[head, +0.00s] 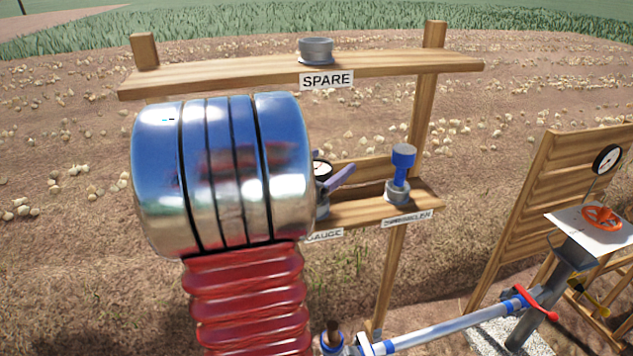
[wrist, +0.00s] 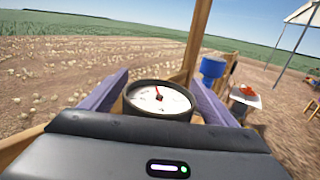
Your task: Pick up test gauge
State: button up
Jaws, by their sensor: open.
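The test gauge, a round white dial with a red needle in a dark rim, shows in the wrist view (wrist: 158,98). It sits between the two purple fingers of my gripper (wrist: 158,90), which are open on either side of it; I cannot tell whether they touch it. In the head view my arm hides most of the gauge (head: 321,169); part of its dial shows on the lower shelf above the GAUGE label (head: 324,235). One purple finger of my gripper (head: 338,179) shows beside it.
A blue-topped sprinkler (head: 402,172) stands on the lower shelf (head: 350,212), right of the gauge. A grey fitting (head: 316,50) sits on the upper SPARE shelf (head: 230,75). At the right are a pipe with a red lever (head: 532,303), an orange handwheel (head: 602,218) and another gauge (head: 607,159).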

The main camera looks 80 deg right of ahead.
dwell(0.3)
jog(key=c, duration=1.3)
jog(key=shift+r, duration=0.1)
notch_tip(320, 180, up, 10)
jog(key=shift+f, duration=0.1)
dwell(0.5)
